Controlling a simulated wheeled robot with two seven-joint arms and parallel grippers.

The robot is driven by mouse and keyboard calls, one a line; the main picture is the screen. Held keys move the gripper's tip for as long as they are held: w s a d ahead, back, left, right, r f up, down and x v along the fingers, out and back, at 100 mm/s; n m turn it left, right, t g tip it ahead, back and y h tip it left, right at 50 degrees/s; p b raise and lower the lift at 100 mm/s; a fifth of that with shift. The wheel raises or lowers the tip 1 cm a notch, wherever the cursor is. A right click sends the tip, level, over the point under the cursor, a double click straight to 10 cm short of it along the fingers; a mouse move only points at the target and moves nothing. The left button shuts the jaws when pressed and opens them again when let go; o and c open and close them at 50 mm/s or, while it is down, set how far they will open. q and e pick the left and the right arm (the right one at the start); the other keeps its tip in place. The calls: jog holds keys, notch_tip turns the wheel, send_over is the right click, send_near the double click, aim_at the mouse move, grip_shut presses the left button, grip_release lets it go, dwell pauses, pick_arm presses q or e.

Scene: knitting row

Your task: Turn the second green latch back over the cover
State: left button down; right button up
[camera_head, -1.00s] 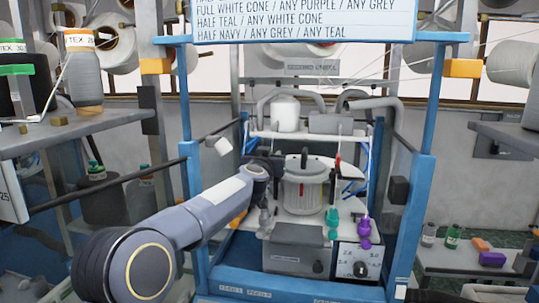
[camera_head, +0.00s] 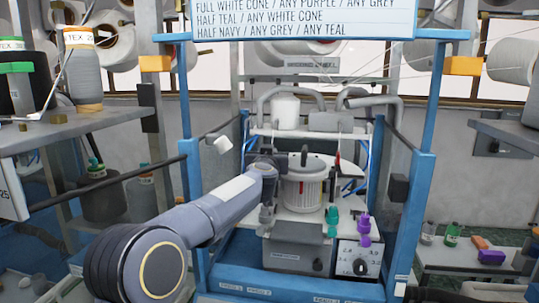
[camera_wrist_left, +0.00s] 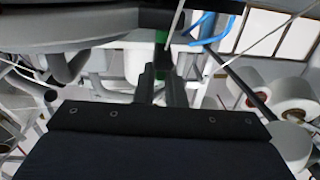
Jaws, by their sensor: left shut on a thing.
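The covered grey-white pot (camera_head: 303,190) stands upright in the middle of the machine in the head view. Its lid has a dark upright handle (camera_head: 304,155). My left gripper (camera_head: 280,162) is at the left edge of the lid; its fingertips are hard to make out there. Most of the latch is hidden by the fingers. My right gripper is not in view.
Blue posts (camera_head: 424,150) frame the machine on both sides. A teal knob (camera_head: 332,220) and a purple knob (camera_head: 364,228) stand in front of the pot. A dial box (camera_head: 359,258) is at lower right. A shelf with yarn cones (camera_head: 84,75) stands at left.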

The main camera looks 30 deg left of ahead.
pick_arm(q)
jog(key=shift+w+d+n+g+y, duration=0.15)
jog(key=shift+d+n+g+y, duration=0.05)
jog(key=shift+n+g+y, duration=0.95)
jog(key=shift+w+d+n+g+y, duration=0.15)
jog(key=shift+n+g+y, duration=0.65)
jog(key=shift+y, duration=0.65)
jog(key=shift+w+d+n+g+y, duration=0.1)
jog(key=shift+d+n+g+y, duration=0.1)
jog(key=shift+n+g+y, duration=0.85)
jog(key=shift+y, duration=0.35)
jog(key=c, duration=1.5)
grip_release()
jog(key=b+v, duration=0.2)
jog(key=v, duration=0.5)
jog(key=shift+s+d+b, duration=0.25)
jog(key=shift+d+b, duration=0.1)
